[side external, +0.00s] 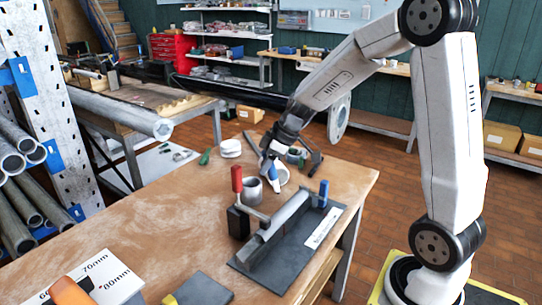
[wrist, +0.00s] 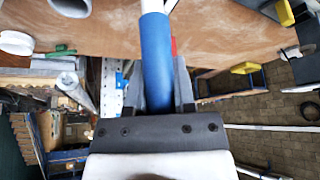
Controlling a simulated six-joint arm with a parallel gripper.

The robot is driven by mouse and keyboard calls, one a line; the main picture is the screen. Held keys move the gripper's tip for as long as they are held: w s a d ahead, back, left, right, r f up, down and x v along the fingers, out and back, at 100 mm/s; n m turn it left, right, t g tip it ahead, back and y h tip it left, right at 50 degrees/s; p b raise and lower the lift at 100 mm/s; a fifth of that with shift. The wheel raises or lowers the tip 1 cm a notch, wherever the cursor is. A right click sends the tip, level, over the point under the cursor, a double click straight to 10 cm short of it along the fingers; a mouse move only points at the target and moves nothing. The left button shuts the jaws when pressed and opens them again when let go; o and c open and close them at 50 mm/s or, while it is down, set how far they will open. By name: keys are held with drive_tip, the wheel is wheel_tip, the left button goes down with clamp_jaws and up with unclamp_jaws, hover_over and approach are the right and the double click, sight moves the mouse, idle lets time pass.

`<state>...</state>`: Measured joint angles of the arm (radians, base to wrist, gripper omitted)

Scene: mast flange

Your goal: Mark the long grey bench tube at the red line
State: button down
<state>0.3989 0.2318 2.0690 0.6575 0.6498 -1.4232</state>
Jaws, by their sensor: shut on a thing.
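My gripper (side external: 270,160) is above the wooden bench, shut on a blue and white marker-like stick (side external: 272,181). In the wrist view the blue barrel (wrist: 156,65) sits between the fingers, its white part toward the top edge. A long grey tube (side external: 125,112) lies on the left-hand bench, apart from my gripper; a similar tube shows in the wrist view (wrist: 76,92). A shorter grey tube-like bar (side external: 277,218) lies in a dark fixture. I cannot make out a red line on either. The marker's tip is hard to see.

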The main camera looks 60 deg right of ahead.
drive_tip(key=shift+f, duration=0.15)
drive_tip(key=shift+f, duration=2.85)
drive_tip(key=shift+f, duration=0.8)
idle(1.0)
drive_tip(key=shift+r, duration=3.6)
